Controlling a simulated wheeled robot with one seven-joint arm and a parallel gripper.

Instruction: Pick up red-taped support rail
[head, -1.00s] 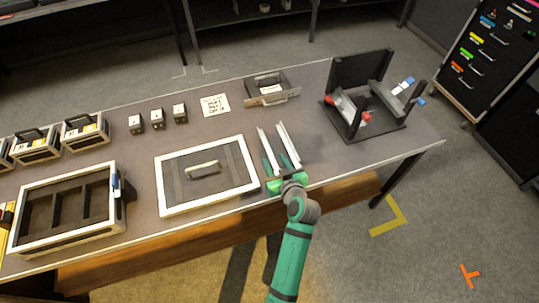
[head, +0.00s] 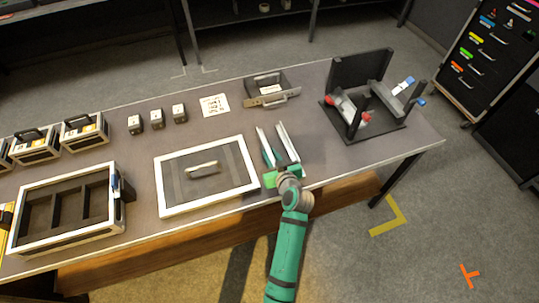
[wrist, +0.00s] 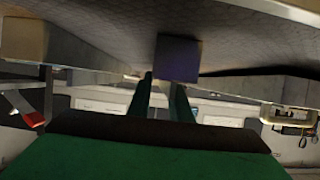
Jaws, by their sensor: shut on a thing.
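A pale bar with red ends (head: 347,107) rests in the dark rack at the right of the table; it looks like the red-taped support rail. My gripper (head: 270,162) is away to its left, low over the table's front edge, between two pale strips (head: 287,143). In the wrist view, my green fingers (wrist: 163,92) are close together, with a dark purple-blue block (wrist: 178,58) at their tips. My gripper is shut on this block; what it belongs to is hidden. A red end (wrist: 33,118) shows at the wrist view's left.
The dark rack (head: 372,127) also holds a blue-ended bar (head: 388,100). A white-framed panel (head: 252,180) lies left of my gripper. Bare tabletop lies between the strips and the rack.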

